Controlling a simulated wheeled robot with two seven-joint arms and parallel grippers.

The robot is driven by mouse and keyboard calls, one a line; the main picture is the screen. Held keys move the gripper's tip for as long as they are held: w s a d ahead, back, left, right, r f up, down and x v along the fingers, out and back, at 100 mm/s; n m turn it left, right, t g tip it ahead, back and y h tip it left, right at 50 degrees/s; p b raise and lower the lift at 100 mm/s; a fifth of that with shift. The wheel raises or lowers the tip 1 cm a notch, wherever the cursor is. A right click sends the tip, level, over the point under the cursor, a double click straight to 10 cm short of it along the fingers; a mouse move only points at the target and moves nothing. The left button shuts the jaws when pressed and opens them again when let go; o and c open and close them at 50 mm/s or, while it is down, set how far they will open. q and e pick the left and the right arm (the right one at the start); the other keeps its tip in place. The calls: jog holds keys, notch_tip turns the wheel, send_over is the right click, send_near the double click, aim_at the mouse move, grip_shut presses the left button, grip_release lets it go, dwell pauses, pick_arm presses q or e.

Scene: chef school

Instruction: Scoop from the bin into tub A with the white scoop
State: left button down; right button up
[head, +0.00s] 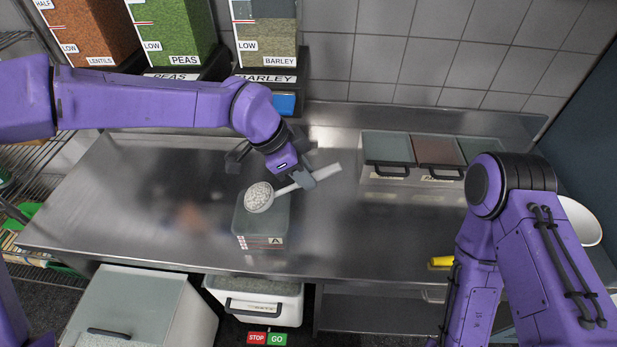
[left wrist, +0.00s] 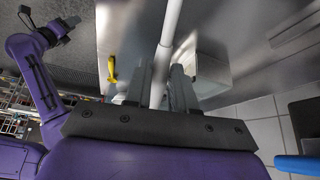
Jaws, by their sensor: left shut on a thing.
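My left gripper (head: 300,176) is shut on the handle of the white scoop (head: 327,174). The scoop's bowl is heaped with pale grains (head: 259,195) and is held over the upper left part of tub A (head: 275,222). The scoop looks roughly level, and I cannot tell whether it touches the tub. Tub A is a translucent grey box with an A label, on the steel counter. In the left wrist view the white handle (left wrist: 170,22) runs up from between the fingers. A white bin (head: 285,311) with pale contents stands under the counter's front edge.
A lidded bin (head: 140,305) stands at lower left. Lentils, peas and barley dispensers (head: 265,40) stand at the back. A lidded container row (head: 410,182) sits at back right. A yellow handle (head: 441,262) and white bowl (head: 582,222) are near my right arm. The counter's left is clear.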

pick_arm(q)
jog(key=shift+a+r+h, duration=0.25)
jog(key=shift+a+h, duration=0.05)
jog(key=shift+h, duration=0.2)
jog(key=shift+w+a+r+h+b, duration=0.25)
jog(key=shift+a+r+h+b, duration=0.1)
jog(key=shift+h+b, duration=0.25)
jog(key=a+r+h+b, duration=0.1)
jog(key=a+r+t+h+b, duration=0.1)
jog(key=shift+s+h+b, duration=0.35)
jog(key=shift+s+h, duration=0.05)
jog(key=a+h+b, duration=0.1)
jog(key=h+b, duration=0.1)
jog(key=shift+a+r+b, duration=0.35)
jog(key=shift+r, duration=0.05)
jog(key=shift+s+a+r+t+h+b, duration=0.2)
jog(key=shift+a+r+t+h+b, duration=0.1)
jog(key=shift+a+h+b, duration=0.15)
jog(key=shift+r, duration=0.2)
jog(key=shift+f, duration=0.1)
